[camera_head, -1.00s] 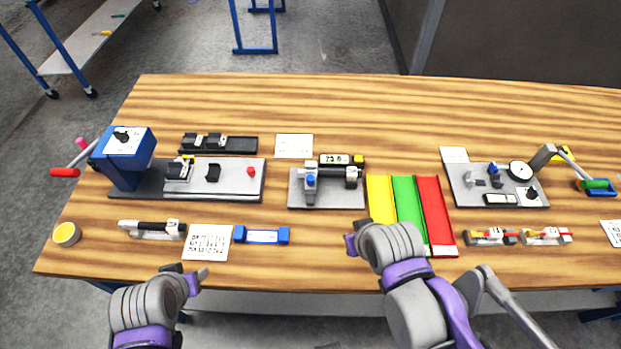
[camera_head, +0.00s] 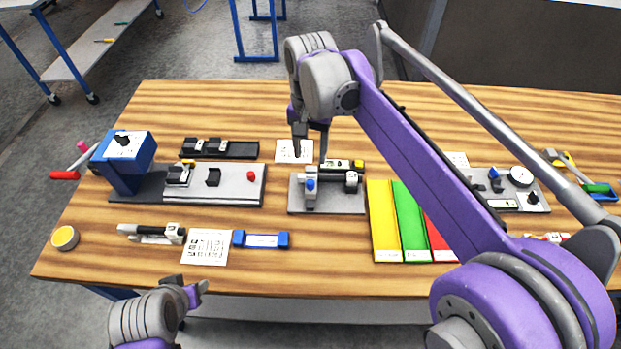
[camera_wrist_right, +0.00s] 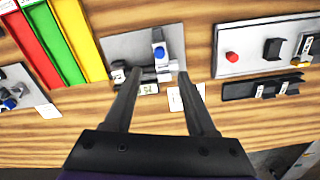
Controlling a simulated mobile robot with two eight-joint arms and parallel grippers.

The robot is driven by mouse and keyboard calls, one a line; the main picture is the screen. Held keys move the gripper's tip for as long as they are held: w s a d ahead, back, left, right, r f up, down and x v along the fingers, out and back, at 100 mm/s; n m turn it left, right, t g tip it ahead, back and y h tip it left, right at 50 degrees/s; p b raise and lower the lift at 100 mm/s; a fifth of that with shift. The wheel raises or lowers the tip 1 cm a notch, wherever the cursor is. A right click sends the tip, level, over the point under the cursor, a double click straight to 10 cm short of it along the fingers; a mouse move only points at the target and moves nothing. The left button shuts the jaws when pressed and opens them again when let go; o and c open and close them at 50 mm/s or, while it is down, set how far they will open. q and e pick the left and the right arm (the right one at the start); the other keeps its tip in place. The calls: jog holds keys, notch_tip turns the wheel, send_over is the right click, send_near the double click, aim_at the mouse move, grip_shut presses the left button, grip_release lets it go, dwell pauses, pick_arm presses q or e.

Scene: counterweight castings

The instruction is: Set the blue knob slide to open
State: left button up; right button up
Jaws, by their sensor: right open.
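A blue knob (camera_head: 310,184) sits on a white slide block on the grey plate (camera_head: 335,208) at the table's middle; a black-and-silver cylinder lies beside it. In the right wrist view the blue knob (camera_wrist_right: 159,52) shows between and just beyond my fingers. My right gripper (camera_head: 311,158) is open and empty, pointing down above the plate's far edge; it also shows in the right wrist view (camera_wrist_right: 158,78). I see no contact with the knob. My left gripper (camera_head: 188,288) is at the table's front edge, away from everything; its jaw opening is unclear.
Yellow (camera_head: 383,225), green and red trays lie right of the plate, the red partly behind my right arm. Another fixture with a small blue knob (camera_head: 494,173) stands farther right. A white card (camera_head: 287,152) lies behind the plate.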

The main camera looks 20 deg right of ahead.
aim_at(310, 182)
notch_tip(310, 182, down, 10)
jog(key=shift+f, duration=0.1)
dwell(0.4)
grip_shut()
dwell(1.2)
